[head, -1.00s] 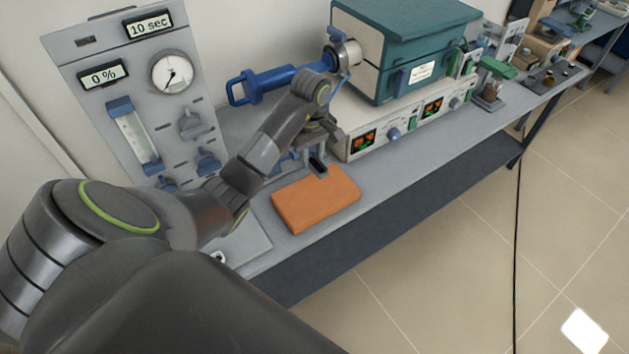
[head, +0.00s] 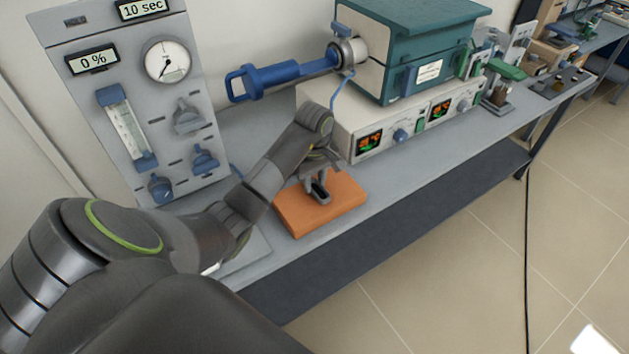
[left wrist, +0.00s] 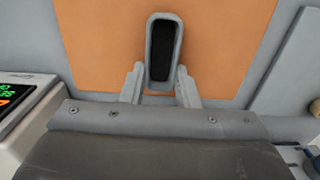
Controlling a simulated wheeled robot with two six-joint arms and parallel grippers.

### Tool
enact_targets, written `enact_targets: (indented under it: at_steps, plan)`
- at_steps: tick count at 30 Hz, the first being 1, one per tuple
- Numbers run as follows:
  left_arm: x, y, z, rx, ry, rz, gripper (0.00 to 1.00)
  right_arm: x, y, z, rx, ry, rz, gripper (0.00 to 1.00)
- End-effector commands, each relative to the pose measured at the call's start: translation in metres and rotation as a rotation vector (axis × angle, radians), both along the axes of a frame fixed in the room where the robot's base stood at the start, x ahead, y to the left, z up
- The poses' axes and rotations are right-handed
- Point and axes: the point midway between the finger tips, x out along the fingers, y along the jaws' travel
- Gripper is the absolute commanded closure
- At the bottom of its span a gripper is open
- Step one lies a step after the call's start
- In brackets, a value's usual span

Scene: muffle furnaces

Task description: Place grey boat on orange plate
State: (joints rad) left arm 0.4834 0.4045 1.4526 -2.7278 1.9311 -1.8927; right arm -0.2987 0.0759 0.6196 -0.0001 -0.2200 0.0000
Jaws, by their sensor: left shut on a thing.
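The grey boat (left wrist: 152,52) is a small long dish with a dark inside. My left gripper (left wrist: 160,85) is shut on its near end in the left wrist view. In the head view my left gripper (head: 314,180) and the boat (head: 320,190) are over the orange plate (head: 340,210), a flat block on the bench. The orange plate (left wrist: 95,45) fills the background behind the boat in the left wrist view. I cannot tell whether the boat touches the plate. My right gripper is not in view.
A teal furnace (head: 425,50) on a white control unit (head: 370,115) stands behind the plate. A blue-handled tube (head: 285,78) juts left from it. A grey gauge panel (head: 135,110) stands at the left. The bench (head: 400,165) is clear right of the plate.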

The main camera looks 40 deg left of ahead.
Motion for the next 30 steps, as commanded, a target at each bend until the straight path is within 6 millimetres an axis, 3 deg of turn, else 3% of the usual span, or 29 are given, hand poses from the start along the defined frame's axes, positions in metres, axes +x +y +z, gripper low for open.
enact_targets:
  at_steps: [10, 11, 15, 30]
  plan:
    - [0.0003, 0.0, -0.0047, 0.0, -0.002, 0.0, 0.94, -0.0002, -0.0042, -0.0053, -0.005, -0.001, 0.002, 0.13]
    - [0.0004, -0.0001, -0.0029, 0.0, -0.002, 0.0, 0.68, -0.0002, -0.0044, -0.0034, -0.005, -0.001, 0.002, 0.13]
    - [0.0002, -0.0001, -0.0027, 0.0, -0.001, 0.0, 0.5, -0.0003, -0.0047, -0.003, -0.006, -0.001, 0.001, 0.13]
    - [0.0011, 0.0001, 0.0053, 0.0, -0.004, -0.001, 0.5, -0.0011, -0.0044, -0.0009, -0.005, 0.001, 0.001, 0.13]
